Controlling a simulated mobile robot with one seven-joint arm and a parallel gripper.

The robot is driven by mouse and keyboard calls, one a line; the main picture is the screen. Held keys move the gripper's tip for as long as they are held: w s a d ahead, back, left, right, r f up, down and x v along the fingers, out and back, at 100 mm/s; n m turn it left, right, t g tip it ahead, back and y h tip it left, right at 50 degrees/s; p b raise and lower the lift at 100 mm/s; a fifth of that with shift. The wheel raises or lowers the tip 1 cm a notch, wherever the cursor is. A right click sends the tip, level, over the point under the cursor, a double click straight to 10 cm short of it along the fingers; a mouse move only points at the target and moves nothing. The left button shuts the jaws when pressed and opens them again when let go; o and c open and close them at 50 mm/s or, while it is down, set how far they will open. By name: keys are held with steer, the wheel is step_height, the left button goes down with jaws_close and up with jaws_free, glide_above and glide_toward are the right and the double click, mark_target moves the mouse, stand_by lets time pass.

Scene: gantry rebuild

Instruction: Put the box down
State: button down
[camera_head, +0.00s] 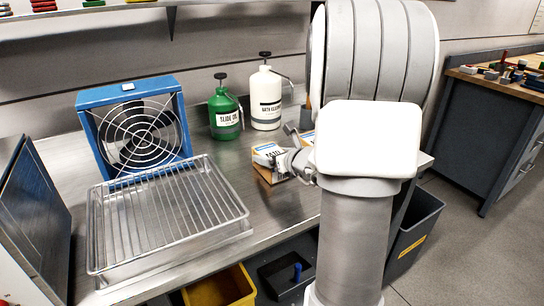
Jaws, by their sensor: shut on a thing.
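A small white, orange and tan box (268,157) is on or just above the steel bench, right of the wire-rack tray; I cannot tell whether it touches the bench. My gripper (284,163) is shut on its right side. My arm hides the wrist and part of the gripper. A second orange and white item (308,138) shows behind the gripper, partly hidden by my arm.
A metal tray with a wire rack (230,212) covers the bench's left part. A blue fan (135,128), a green bottle (224,112) and a white bottle (265,100) stand behind. Bare bench (285,205) lies in front of the box.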

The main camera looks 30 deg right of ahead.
steer(key=shift+f, duration=0.1)
jaws_free()
steer(key=shift+s+r, duration=0.2)
steer(key=shift+r, duration=0.1)
steer(key=p+v, duration=0.2)
steer(key=v, duration=0.9)
steer(key=shift+s+p, duration=0.3)
steer(key=shift+p, duration=0.1)
